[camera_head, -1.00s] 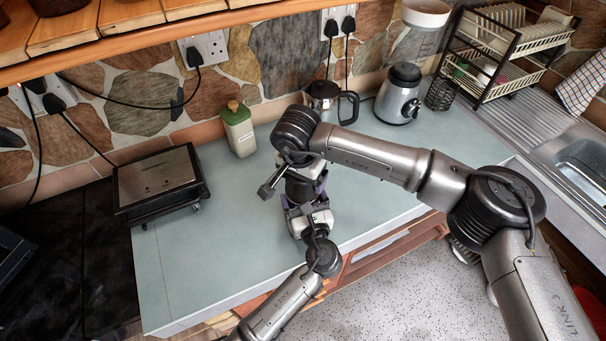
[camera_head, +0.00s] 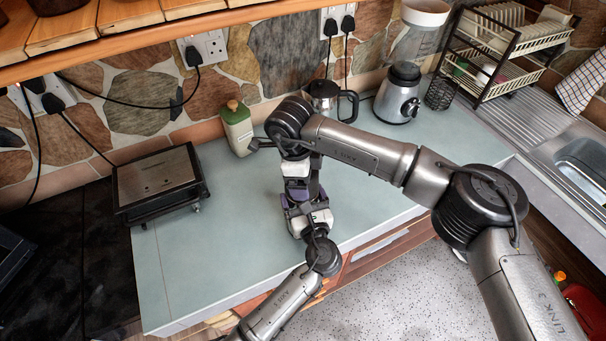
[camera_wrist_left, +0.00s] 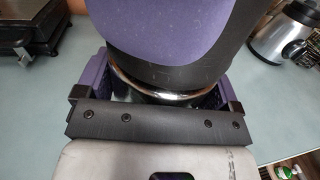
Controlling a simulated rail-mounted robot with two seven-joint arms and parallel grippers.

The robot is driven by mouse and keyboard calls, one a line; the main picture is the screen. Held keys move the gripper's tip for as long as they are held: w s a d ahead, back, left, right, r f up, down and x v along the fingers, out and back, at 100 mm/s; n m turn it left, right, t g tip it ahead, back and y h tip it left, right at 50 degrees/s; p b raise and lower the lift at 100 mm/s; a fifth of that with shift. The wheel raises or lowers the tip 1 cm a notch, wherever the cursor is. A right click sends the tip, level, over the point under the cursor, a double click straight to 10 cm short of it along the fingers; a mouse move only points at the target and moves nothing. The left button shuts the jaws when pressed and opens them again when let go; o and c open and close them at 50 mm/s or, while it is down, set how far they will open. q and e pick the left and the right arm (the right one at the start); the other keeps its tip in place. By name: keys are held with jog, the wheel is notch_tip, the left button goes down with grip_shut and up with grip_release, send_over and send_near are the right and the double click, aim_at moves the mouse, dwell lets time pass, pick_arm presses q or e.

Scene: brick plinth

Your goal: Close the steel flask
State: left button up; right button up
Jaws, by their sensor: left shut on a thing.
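The steel flask shows only as a curved metal rim (camera_wrist_left: 160,97) between the purple fingers of my left gripper (camera_wrist_left: 165,88) in the left wrist view. My left gripper (camera_head: 303,209) is shut on it over the counter. My right gripper (camera_head: 299,186) points down from above, right over the flask. A large purple and black part, apparently of the right gripper, fills the top middle of the wrist view just above the rim. In the head view the grippers hide the flask. I cannot see the lid or whether the right jaws hold it.
The grey-green counter (camera_head: 235,240) is clear left of the grippers. A flat grill (camera_head: 160,180) stands at the left. A green-lidded bottle (camera_head: 238,130), a kettle (camera_head: 322,97) and a blender (camera_head: 400,92) stand by the wall. A dish rack (camera_head: 505,50) is at the right.

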jog(key=shift+m, duration=0.6)
jog(key=o, duration=0.8)
jog(key=shift+r, duration=2.25)
